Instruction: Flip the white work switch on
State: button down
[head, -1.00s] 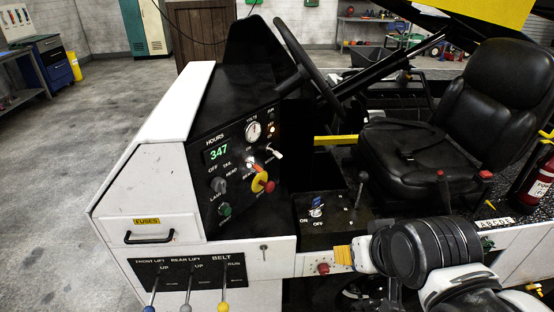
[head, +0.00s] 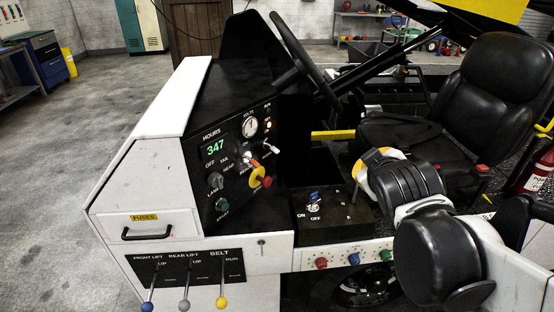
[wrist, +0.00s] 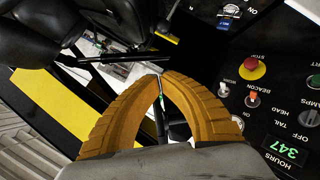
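The white work switch (head: 270,149) is a small toggle on the black dash panel (head: 207,188), to the right of the orange beacon switch (head: 252,163). In the wrist view the white switch (wrist: 223,89) is right of my fingers, beside the orange switch (wrist: 253,99). My gripper (wrist: 161,74) has two orange ribbed fingers whose tips meet, with nothing held between them. In the head view my gripper (head: 372,160) is above the lower console, right of the dash and apart from the switch. Its fingertips are hard to make out there.
A red stop button on a yellow base (head: 262,180) sits just below the switches. The steering wheel (head: 300,50) is above the panel. A lower console (head: 325,222) has a blue-and-white switch and a thin upright lever. The seat (head: 500,110) is at right.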

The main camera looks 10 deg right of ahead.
jog(key=w+a+r+n+t+y, duration=0.1)
jog(key=w+r+n+t+y, duration=0.2)
jog(key=w+n, duration=0.6)
jog(key=w+a+r+n+t+y, duration=0.1)
jog(key=w+r+n+t+y, duration=0.1)
jog(key=w+r+n+t, duration=0.45)
jog(key=n+g+y, duration=0.9)
jog(key=n+y, duration=0.2)
jog(key=n, duration=1.3)
send_near(266, 154)
jog(key=v, duration=0.4)
jog(key=shift+s+d+r, duration=0.15)
jog(key=shift+s+r, duration=0.05)
jog(key=shift+s, duration=0.05)
jog(key=shift+w+b, duration=0.1)
jog(key=shift+b, duration=0.2)
jog(key=b+x, duration=0.2)
jog(key=x, duration=0.8)
jog(key=shift+f, duration=0.15)
